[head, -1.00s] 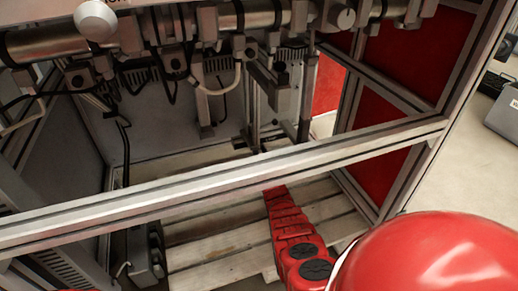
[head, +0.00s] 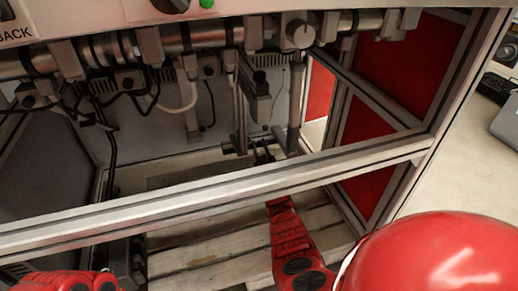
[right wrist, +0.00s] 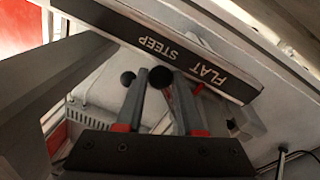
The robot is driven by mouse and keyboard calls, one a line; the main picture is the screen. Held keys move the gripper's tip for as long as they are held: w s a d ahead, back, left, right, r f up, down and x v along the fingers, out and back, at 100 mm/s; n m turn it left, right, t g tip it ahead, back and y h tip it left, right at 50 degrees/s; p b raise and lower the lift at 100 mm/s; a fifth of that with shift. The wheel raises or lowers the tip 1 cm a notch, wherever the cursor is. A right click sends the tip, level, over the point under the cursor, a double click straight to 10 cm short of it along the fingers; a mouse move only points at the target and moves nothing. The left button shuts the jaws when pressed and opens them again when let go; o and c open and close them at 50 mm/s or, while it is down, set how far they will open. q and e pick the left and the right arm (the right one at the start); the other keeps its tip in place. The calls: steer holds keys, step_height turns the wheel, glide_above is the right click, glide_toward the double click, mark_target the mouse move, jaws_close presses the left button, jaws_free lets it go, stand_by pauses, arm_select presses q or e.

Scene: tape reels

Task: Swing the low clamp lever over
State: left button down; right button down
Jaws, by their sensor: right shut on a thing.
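My right gripper (right wrist: 160,103) shows large in the right wrist view. Its two grey fingers with red parts stand a little apart, shut on the low clamp lever. A black ball knob (right wrist: 161,77) shows between the fingertips; the lever's shaft is mostly hidden. A second black knob (right wrist: 128,78) is by the left finger. Just beyond is a dark plate (right wrist: 170,50) lettered STEEP and FLAT, with a small red pointer (right wrist: 199,88) near FLAT. In the head view my right gripper (head: 263,153) is small and dark, inside the frame behind the front rail. My left gripper is out of view.
A metal rail (head: 190,199) crosses in front, with my right forearm passing beneath it. Rollers, brackets and cables (head: 150,85) hang above. A slatted wooden pallet (head: 215,262) lies below. Red panels (head: 383,125) close the right side.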

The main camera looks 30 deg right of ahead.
steer(key=shift+s+d+r+n+t+y, duration=0.15)
steer(key=shift+d+r+n, duration=0.2)
steer(key=shift+r+n, duration=0.8)
steer(key=shift+d+r+n+t+y, duration=0.1)
steer(key=shift+d+r+n+t, duration=0.2)
steer(key=shift+r+n, duration=0.8)
steer(key=shift+s+d+r+n+t+y, duration=0.15)
steer(key=shift+d+r+n, duration=0.35)
steer(key=shift+n, duration=1.25)
steer(key=shift+w+a+r, duration=0.1)
steer(key=shift+a, duration=0.05)
steer(key=c, duration=0.8)
jaws_free()
steer(key=shift+c, duration=0.2)
